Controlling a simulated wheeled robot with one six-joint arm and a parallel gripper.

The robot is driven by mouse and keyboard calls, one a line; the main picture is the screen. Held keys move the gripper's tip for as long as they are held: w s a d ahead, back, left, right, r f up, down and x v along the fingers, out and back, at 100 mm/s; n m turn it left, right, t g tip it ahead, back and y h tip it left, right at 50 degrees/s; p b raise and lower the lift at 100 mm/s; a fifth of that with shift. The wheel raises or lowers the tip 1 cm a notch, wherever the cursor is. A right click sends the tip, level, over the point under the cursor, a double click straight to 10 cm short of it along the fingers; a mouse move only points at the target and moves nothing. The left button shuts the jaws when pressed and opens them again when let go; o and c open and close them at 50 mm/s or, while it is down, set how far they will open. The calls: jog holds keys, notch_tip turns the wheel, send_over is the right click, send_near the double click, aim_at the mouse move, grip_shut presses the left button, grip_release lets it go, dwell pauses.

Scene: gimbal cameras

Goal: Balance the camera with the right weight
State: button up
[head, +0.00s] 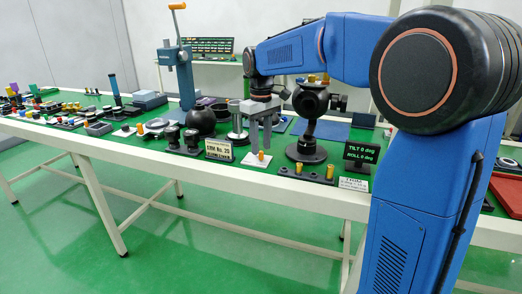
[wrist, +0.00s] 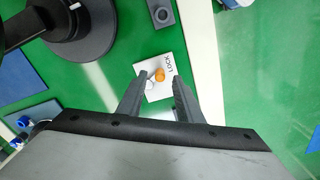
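The camera gimbal (head: 311,100) is a dark ball-shaped device on a round black base (head: 306,153), upright on the green bench; the base also shows at the top left of the wrist view (wrist: 88,45). A black display (head: 360,153) beside it reads TILT 0 deg, ROLL 0 deg. Brass weights (head: 329,171) stand on a dark rack at the bench's front edge. A white plate marked LOCK (wrist: 152,90) carries an orange knob (wrist: 159,75). My gripper (head: 261,148) points down above the plate, its fingers apart; in the wrist view the knob shows between the fingertips (wrist: 157,77).
A placard (head: 219,150) and black knobbed parts (head: 183,140) stand left of my gripper. A dark ball (head: 201,120) and a blue lever press (head: 181,75) stand behind them. A TRIM label (head: 353,184) lies by the rack. Many small parts crowd the bench's left.

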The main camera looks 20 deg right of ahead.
jog(key=shift+f, duration=1.3)
grip_shut()
jog(key=shift+a+m, duration=0.1)
jog(key=shift+m, duration=0.3)
jog(key=m, duration=0.1)
jog(key=a+m, duration=0.1)
jog(key=shift+w+m, duration=0.15)
jog(key=shift+m, duration=0.25)
jog(key=m, duration=0.2)
jog(key=shift+w+a+r+m, duration=0.1)
jog(key=shift+w+a+m, duration=0.15)
jog(key=shift+a+m, duration=0.05)
jog(key=m, duration=0.2)
jog(key=w+m, duration=0.1)
jog(key=a+m, duration=0.1)
jog(key=m, duration=0.1)
jog(key=shift+w+m, duration=0.15)
jog(key=shift+m, duration=0.15)
